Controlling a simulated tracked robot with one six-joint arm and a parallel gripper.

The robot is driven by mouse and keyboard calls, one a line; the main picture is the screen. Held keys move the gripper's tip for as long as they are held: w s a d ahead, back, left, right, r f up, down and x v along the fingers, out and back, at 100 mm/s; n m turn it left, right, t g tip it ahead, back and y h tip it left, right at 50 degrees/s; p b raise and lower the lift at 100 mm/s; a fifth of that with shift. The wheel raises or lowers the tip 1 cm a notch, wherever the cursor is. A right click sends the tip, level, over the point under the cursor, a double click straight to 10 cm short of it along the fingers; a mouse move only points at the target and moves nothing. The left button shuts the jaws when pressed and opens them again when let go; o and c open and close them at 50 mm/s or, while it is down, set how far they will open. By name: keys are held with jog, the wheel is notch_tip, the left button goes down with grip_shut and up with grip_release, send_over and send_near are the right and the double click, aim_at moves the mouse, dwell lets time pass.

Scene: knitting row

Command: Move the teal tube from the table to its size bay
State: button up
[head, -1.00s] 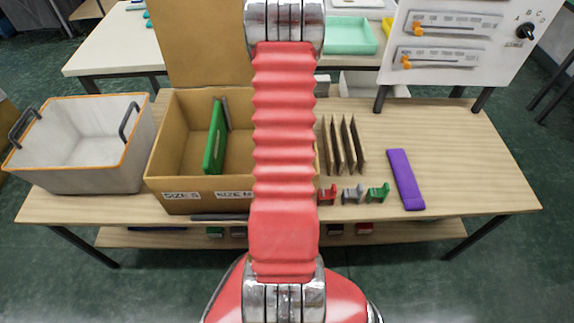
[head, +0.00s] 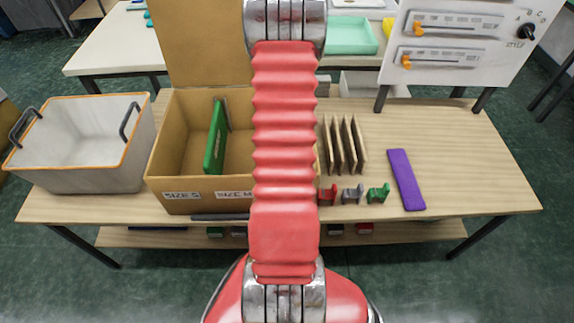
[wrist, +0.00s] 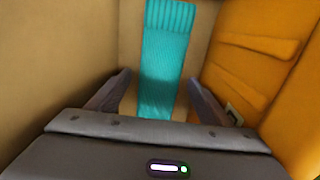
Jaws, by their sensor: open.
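The teal tube (wrist: 166,60) is a ribbed teal strip in the wrist view, running from the top edge down between my fingers. My gripper (wrist: 160,92) is open, with one finger on each side of the tube and a visible gap on both sides. Tan walls flank the tube, seemingly inside a cardboard compartment. The open cardboard box (head: 180,207) in the head view has labels reading SIZE S (head: 182,195) and SIZE M (head: 234,195). My red arm covers its right part. The tube and my gripper are hidden in the head view.
A green piece (head: 216,138) stands upright in the box. A grey bin (head: 90,180) is at left. Right of my arm are upright brown dividers (head: 344,145), small coloured clips (head: 352,194) and a purple strip (head: 405,180). The table (head: 470,170) is clear at far right.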

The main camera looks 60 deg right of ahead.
notch_tip(320, 180, up, 11)
dwell(0.5)
jog(key=shift+f, duration=0.1)
dwell(0.8)
